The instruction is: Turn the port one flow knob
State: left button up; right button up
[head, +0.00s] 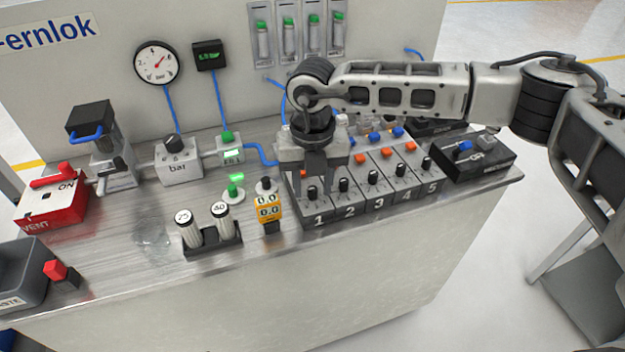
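The valve block (372,180) has several grey port modules numbered 1 to 5 along its front. The port one module (318,218) is at the left end, with a black knob (312,192) standing upright near its front. My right gripper (311,180) points down over port one, its fingertips just behind and above that black knob. The gripper hides the rear part of port one. I cannot tell whether the fingers touch a knob or how far apart they are. My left gripper is not in view.
Ports two to five carry black, orange and blue knobs close beside the gripper. A yellow meter (268,208) and a rack of two cylinders (212,240) stand to the left. A red vent box (50,200) and a grey bin (25,275) are at far left.

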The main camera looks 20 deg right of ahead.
grip_shut()
